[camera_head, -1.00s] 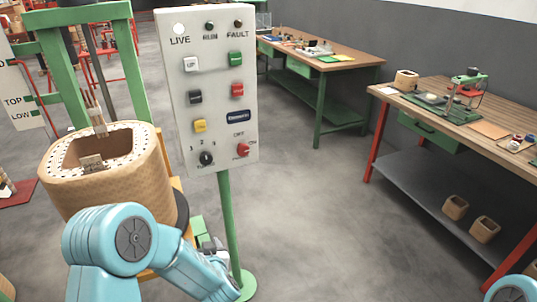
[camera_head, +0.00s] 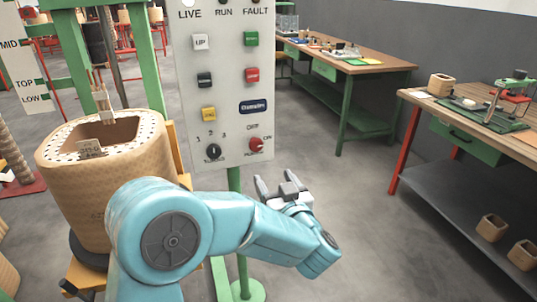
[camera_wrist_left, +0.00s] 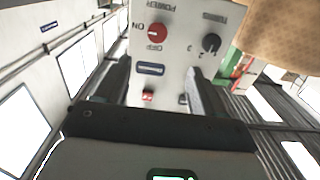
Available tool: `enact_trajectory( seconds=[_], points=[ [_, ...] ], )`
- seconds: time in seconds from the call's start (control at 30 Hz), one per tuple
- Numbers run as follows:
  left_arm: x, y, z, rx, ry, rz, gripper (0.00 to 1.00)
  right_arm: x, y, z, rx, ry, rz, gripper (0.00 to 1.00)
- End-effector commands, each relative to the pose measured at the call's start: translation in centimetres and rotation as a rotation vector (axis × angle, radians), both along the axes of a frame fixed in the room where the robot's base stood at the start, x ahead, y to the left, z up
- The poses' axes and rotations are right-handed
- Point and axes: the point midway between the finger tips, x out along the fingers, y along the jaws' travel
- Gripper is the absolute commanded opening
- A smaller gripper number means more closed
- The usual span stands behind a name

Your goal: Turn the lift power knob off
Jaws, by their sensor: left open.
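The red power knob (camera_head: 257,144) sits at the lower right of the pale control panel (camera_head: 225,105), between the labels OFF above and ON to its right. My left gripper (camera_head: 277,182) is open and empty, below and slightly right of the red knob and apart from the panel. In the left wrist view its fingers (camera_wrist_left: 155,88) stand apart with the panel beyond them.
A green post (camera_head: 236,220) carries the panel. A large tan coil (camera_head: 100,190) stands left of it, behind my left arm. Workbenches (camera_head: 470,130) stand at the right. The floor between panel and benches is clear.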

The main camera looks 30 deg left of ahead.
Motion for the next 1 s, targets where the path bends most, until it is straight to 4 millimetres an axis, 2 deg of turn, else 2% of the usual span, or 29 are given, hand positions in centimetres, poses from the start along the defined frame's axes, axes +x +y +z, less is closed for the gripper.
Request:
enact_trajectory(
  seconds=[0.03,0.17,0.37,0.7,0.83,1.0],
  points=[
    [-0.1,-0.3,-0.2,-0.002,-0.009,-0.007,0.68,0.0,0.0,-0.6,0.0,0.0,0.0,0.0],
    [0.2,-0.2,-0.1,-0.002,-0.014,-0.012,0.68,0.0,0.0,-0.7,0.0,0.0,0.0,0.0],
    [2.5,2.7,-0.1,-0.002,-0.014,-0.007,0.68,0.0,0.0,-0.7,0.0,0.0,0.0,0.0],
    [8.1,8.7,-0.1,-0.001,-0.012,-0.012,0.68,0.0,0.0,-0.7,0.0,0.0,0.0,0.0],
    [9.7,10.3,-0.1,-0.002,-0.011,-0.014,0.68,0.0,0.0,-0.7,0.0,0.0,0.0,0.0],
    [10.7,11.5,0.0,-0.001,-0.011,-0.016,0.68,0.0,0.0,-0.7,0.0,0.0,0.0,0.0]
  ],
)
